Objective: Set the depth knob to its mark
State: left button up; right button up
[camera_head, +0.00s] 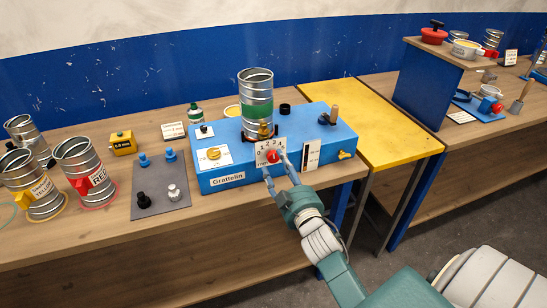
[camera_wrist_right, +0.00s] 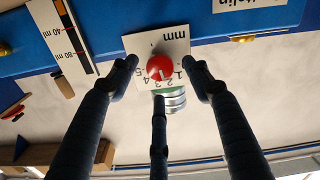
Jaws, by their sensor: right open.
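The depth knob (camera_head: 273,156) is a small red round knob on a white scale plate (camera_head: 262,148) with numbers and "mm", on the front of the blue Grattelin box (camera_head: 228,178). In the right wrist view the knob (camera_wrist_right: 160,68) appears upside down with a pale line on its face. I cannot tell exactly which number it points to. My right gripper (camera_head: 276,168) is open in front of the plate. In the wrist view its fingers (camera_wrist_right: 160,76) are spread on either side of the knob, with a third finger below, and do not visibly grip it. My left gripper is out of view.
A yellow table (camera_head: 385,125) stands right, mostly clear.

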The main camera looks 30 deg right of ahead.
aim_at(274, 158)
jog(key=x, duration=0.3)
jog(key=shift+w, duration=0.1)
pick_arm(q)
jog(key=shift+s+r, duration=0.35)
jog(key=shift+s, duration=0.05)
pick_arm(e)
jog(key=shift+w, duration=0.15)
jog(key=c, duration=1.1)
jog(key=shift+n+p, duration=0.3)
jog(key=shift+n, duration=0.4)
jog(key=shift+c, duration=0.3)
jog(key=o, duration=1.2)
jog(key=shift+c, duration=0.2)
